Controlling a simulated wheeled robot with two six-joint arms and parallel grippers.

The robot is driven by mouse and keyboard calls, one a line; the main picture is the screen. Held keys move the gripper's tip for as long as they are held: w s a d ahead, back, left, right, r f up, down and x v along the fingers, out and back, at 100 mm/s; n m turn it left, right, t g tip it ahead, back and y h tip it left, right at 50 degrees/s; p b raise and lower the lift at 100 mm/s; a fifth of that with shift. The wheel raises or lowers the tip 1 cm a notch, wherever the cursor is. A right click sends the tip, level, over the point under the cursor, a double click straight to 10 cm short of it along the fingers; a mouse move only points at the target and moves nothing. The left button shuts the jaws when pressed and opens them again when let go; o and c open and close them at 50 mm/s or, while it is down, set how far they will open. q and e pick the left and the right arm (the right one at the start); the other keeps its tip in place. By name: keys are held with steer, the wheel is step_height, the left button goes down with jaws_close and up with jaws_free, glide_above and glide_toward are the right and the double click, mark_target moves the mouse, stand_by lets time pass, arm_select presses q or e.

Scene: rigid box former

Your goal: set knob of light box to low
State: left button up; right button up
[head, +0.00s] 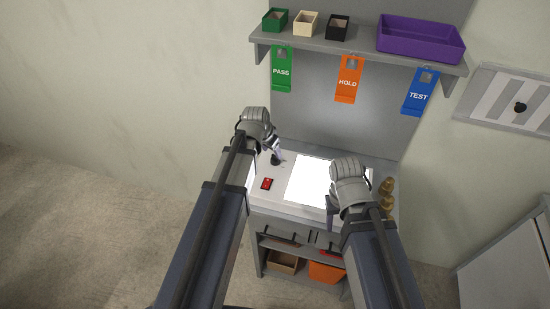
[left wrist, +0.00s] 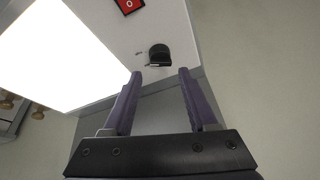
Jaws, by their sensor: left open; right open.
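The light box has a glowing white panel (head: 305,181), which also fills the left of the left wrist view (left wrist: 60,50). Its black knob (head: 275,160) is at the back left of the box top, and it shows just beyond my fingertips in the left wrist view (left wrist: 159,54). The knob's marks are too small to read. A red switch (head: 267,183) marked 0 in the left wrist view (left wrist: 128,4) sits near the knob. My left gripper (left wrist: 160,74) is open and empty, apart from the knob. My right gripper (head: 331,206) is open over the panel's right side.
A shelf (head: 360,52) above holds small boxes and a purple bin (head: 420,38), with green, orange and blue tags hanging below. Brass-coloured knobbed pieces (head: 387,194) stand at the bench's right. An orange bin (head: 326,272) is underneath.

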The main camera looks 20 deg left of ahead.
mark_target(275, 158)
arm_select(q)
steer(key=b+x, duration=0.6)
steer(key=x, duration=0.1)
steer(key=shift+c, duration=0.3)
steer(key=shift+s, duration=0.1)
jaws_close()
